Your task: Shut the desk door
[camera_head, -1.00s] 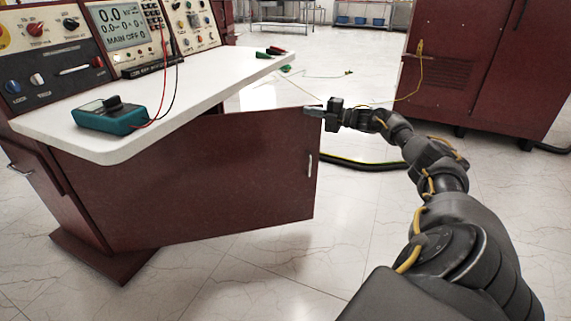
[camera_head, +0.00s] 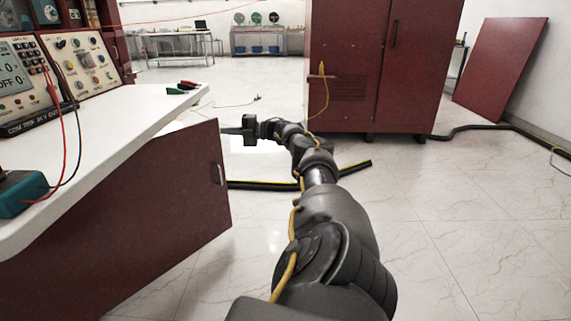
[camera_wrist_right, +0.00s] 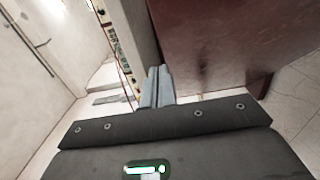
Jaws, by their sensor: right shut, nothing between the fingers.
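The desk door (camera_head: 165,215) is a dark red panel under the white desk top (camera_head: 95,125). It stands swung open, with a small metal handle (camera_head: 218,174) near its outer edge. My right gripper (camera_head: 227,131) is at the door's upper outer corner, on the far side of that edge. In the right wrist view its fingers (camera_wrist_right: 157,88) are together and empty, and a dark red panel (camera_wrist_right: 220,50) fills the space just right of them. I cannot tell whether the fingertips touch the door. My left gripper is not in view.
A control panel (camera_head: 75,70) and a teal meter (camera_head: 20,195) with leads are on the desk. A dark red cabinet (camera_head: 385,60) stands ahead, with a loose red panel (camera_head: 500,70) leaning at right. A black cable (camera_head: 350,168) lies behind my arm.

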